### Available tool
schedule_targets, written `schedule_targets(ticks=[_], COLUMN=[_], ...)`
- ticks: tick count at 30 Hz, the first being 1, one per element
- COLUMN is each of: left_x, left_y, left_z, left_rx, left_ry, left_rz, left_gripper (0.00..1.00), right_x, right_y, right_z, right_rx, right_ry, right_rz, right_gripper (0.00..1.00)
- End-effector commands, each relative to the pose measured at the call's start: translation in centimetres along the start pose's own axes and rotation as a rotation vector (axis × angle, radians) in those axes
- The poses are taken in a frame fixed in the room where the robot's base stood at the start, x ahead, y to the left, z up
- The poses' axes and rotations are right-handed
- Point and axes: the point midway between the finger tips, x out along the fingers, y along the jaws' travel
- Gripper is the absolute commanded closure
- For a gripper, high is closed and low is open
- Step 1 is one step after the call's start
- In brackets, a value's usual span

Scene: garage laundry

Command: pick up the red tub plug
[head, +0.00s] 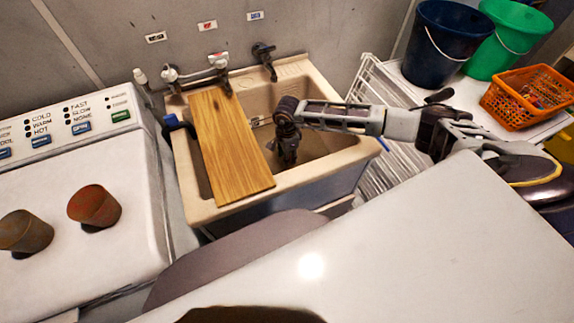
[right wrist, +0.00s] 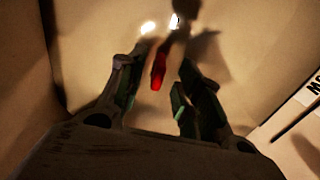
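The red tub plug (right wrist: 158,71) shows in the right wrist view, near the middle, against the pale basin surface. It looks small and narrow from this angle. In the head view I cannot see it; the basin wall and my right arm hide that area. My right gripper (head: 288,152) reaches down into the utility sink (head: 318,181). In the right wrist view my right gripper (right wrist: 156,88) is open, with a finger on either side of the plug and gaps between. I cannot tell whether the plug is within fingertip depth. My left gripper is out of view.
A wooden board (head: 232,145) lies across the sink's left part. Taps (head: 218,62) stand at its back edge. Buckets (head: 441,45) and an orange basket (head: 527,97) are at right. A white surface (head: 420,250) fills the front.

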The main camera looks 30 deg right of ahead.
Motion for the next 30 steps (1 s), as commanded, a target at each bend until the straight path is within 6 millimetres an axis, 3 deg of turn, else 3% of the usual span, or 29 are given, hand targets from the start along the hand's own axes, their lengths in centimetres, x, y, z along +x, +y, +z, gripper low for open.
schedule_targets(ticks=[15, 30], left_x=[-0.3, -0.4], left_y=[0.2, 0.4], left_z=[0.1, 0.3], left_rx=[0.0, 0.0], left_ry=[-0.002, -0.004], left_rz=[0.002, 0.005], left_gripper=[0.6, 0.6], right_x=[4.7, 5.0], right_y=[0.2, 0.3], right_z=[0.1, 0.1], right_rx=[0.001, 0.001], right_ry=[0.0, 0.0], right_rz=[0.001, 0.001], right_gripper=[0.65, 0.65])
